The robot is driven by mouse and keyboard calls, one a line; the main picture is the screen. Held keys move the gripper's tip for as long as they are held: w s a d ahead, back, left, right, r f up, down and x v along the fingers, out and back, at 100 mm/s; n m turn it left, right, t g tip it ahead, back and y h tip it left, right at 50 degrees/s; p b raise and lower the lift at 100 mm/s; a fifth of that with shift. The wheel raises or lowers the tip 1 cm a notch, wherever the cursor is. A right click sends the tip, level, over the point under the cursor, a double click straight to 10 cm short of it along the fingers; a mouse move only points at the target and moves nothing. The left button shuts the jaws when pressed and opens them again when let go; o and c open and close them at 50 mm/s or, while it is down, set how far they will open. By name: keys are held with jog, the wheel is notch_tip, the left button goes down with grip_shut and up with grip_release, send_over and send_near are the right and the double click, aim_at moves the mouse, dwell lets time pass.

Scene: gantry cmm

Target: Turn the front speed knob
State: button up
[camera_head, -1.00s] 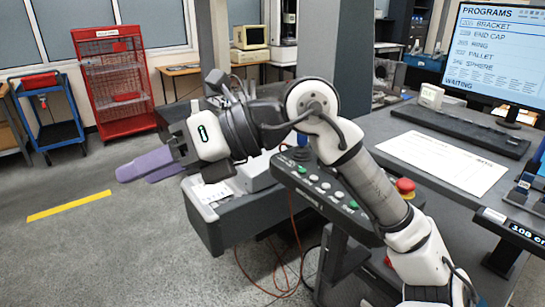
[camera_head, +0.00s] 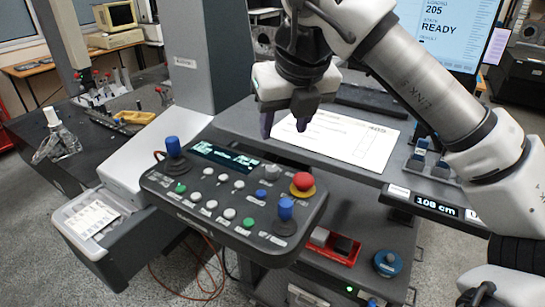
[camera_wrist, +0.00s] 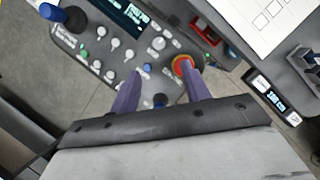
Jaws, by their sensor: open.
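The dark control panel (camera_head: 165,195) carries white knobs or buttons (camera_head: 229,213), a larger pale knob (camera_head: 272,172), a red mushroom button (camera_head: 303,182) and two blue-topped sticks (camera_head: 285,208). Its labels are too small to read, so I cannot tell which one is the front speed knob. My gripper (camera_head: 285,124) is open and empty, pointing down with purple fingers above the panel's far right side. In the wrist view my gripper (camera_wrist: 159,76) has its fingers apart over the panel, with the right blue stick (camera_wrist: 160,100) showing between them and the red button (camera_wrist: 182,65) by one fingertip.
A monitor (camera_head: 455,35) reads READY behind my arm. A white sheet (camera_head: 345,145) lies on the desk beyond the panel. A height display (camera_head: 437,204) reads 108 cm.

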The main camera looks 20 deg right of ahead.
aim_at(273, 168)
jog(key=p+x, duration=0.3)
jog(key=x, duration=0.9)
jog(key=shift+w+f, duration=0.1)
jog(key=shift+f, duration=0.25)
jog(key=shift+c, duration=0.2)
jog(key=c, duration=0.9)
